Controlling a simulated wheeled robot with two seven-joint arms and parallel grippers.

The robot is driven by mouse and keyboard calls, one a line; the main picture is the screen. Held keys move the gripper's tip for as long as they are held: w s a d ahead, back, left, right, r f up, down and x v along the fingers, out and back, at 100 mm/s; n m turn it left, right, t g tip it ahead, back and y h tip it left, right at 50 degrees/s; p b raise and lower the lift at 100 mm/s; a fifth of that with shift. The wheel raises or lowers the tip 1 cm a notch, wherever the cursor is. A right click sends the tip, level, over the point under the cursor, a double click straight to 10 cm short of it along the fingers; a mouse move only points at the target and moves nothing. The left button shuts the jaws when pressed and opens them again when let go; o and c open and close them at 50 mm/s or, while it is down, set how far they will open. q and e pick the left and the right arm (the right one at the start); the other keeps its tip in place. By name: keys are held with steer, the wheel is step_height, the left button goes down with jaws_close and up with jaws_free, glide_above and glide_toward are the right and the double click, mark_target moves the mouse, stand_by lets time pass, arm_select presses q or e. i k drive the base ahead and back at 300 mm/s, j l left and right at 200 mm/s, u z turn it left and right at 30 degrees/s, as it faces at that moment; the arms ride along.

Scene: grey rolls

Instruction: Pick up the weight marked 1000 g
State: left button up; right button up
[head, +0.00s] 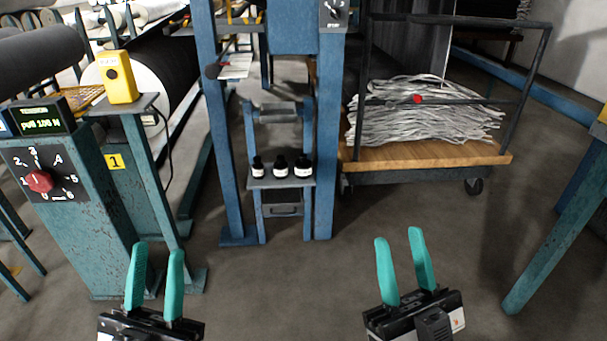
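Three small black weights with white labels stand upright in a row on the small shelf (262,183) of a blue stand in the middle of the head view. They are the left weight (258,168), the middle weight (280,167) and the right weight (302,167). Their labels are too small to read, so I cannot tell which is marked 1000 g. My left gripper (158,248) is open and empty, in front of and to the left of the stand. My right gripper (398,235) is open and empty, in front of and to the right of it.
A teal control post with a red knob (40,181) and a yellow device (117,78) stand at the left. Blue uprights (325,130) flank the stand. A wooden-decked cart (430,155) with grey strands stands at right. The floor (285,285) between my grippers is clear.

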mark_target(281, 169)
steer(key=i+l, duration=0.35)
steer(key=i, duration=0.15)
steer(key=i+l, duration=0.3)
steer(key=i, duration=0.2)
steer(key=i+l, duration=0.35)
steer(key=i, duration=0.15)
steer(key=j+u, duration=0.05)
